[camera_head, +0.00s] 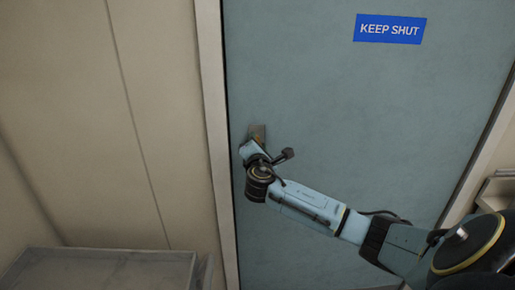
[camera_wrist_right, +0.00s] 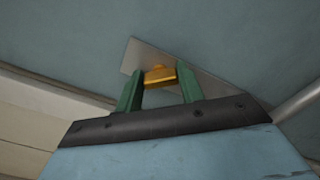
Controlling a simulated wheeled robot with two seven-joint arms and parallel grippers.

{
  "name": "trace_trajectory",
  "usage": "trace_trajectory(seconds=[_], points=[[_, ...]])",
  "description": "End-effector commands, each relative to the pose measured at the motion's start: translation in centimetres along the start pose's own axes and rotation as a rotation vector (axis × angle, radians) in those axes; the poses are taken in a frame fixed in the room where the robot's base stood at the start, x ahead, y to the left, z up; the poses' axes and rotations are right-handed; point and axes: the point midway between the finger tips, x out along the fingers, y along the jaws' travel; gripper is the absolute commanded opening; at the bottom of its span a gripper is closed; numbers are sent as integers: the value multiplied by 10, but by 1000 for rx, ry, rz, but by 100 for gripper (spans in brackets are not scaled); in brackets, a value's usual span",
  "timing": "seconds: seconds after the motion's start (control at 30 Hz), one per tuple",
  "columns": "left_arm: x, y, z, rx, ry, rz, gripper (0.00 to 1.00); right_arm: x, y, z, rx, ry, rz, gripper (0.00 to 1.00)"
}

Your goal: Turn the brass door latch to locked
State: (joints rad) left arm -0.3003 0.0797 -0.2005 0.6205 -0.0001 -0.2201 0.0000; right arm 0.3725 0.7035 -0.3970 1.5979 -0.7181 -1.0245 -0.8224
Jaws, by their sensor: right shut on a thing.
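The brass door latch (camera_wrist_right: 158,75) shows in the right wrist view as a golden thumb-turn on a grey metal plate (camera_wrist_right: 150,53), which lies on the blue-grey door. My right gripper (camera_wrist_right: 160,88) has its two green fingers on either side of the latch and is shut on it. In the head view the right gripper (camera_head: 250,146) is at the door's left edge, and only the upper part of the plate (camera_head: 257,131) shows above it. The gripper hides the latch there. My left gripper is in neither view.
The blue-grey door (camera_head: 330,100) bears a blue "KEEP SHUT" sign (camera_head: 390,29). A pale door frame (camera_head: 214,120) runs close left of the gripper. A grey box-like surface (camera_head: 100,268) stands at lower left. A shelf-like fixture (camera_head: 497,188) is at the right edge.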

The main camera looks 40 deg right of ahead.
Motion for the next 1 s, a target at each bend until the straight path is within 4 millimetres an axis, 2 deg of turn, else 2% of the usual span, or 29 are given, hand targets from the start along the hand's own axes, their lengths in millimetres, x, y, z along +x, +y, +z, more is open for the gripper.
trace_trajectory(seconds=[0.5,0.73,1.0], points=[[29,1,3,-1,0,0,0,0,-4,-1,466,-3,-1,15],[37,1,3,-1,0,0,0,0,-4,-1,602,-3,-1,15],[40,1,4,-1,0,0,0,0,-4,-1,680,-2,-1,15]])
